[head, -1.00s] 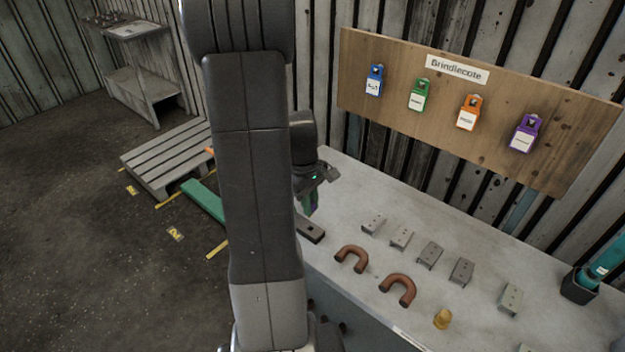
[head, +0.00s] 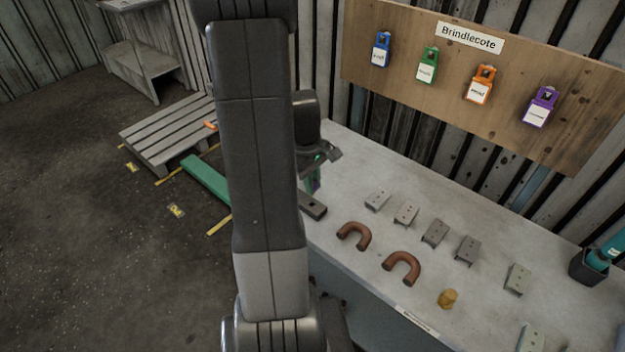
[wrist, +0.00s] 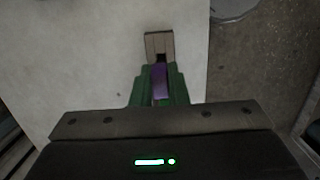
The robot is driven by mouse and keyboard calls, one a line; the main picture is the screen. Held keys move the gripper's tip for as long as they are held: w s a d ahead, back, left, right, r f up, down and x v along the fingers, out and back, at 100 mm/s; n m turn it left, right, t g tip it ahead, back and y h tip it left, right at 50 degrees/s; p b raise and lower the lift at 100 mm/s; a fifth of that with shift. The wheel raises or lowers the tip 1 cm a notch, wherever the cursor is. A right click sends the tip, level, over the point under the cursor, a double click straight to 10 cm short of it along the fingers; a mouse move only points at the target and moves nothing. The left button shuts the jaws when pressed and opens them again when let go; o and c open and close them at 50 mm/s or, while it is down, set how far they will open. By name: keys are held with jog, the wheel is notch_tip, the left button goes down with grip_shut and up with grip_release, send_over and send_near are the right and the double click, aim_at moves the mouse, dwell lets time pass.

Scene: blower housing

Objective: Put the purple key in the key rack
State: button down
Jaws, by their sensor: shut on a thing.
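My gripper (wrist: 158,88) has green fingers and is shut on the purple key (wrist: 160,78), seen between them in the wrist view. Just ahead of the fingers is a small grey-brown block with a dark slot (wrist: 159,42), which may be the key rack. I cannot tell whether the key touches it. In the head view my gripper (head: 312,183) is low over the bench's left end, partly behind my arm, with a little purple showing. A dark bar with a hole (head: 314,206) lies just below it at the bench edge.
The pale bench (head: 345,180) carries several grey brackets (head: 435,233), two brown U-shaped pipes (head: 402,267) and a brass piece (head: 447,299). Behind it, a wooden board (head: 400,20) holds blue, green, orange and purple padlocks (head: 541,106). A pallet (head: 165,135) stands left.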

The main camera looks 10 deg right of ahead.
jog(key=shift+f+b, duration=1.7)
jog(key=shift+f, duration=0.75)
jog(key=shift+f, duration=0.15)
jog(key=c, duration=1.3)
grip_release()
jog(key=shift+c, duration=0.2)
jog(key=r, duration=0.4)
jog(key=w+r, duration=0.1)
jog(key=r, duration=0.4)
jog(key=a+r+b, duration=0.1)
jog(key=r, duration=0.3)
jog(key=shift+w+r, duration=0.25)
jog(key=shift+r, duration=0.15)
jog(key=shift+f, duration=0.1)
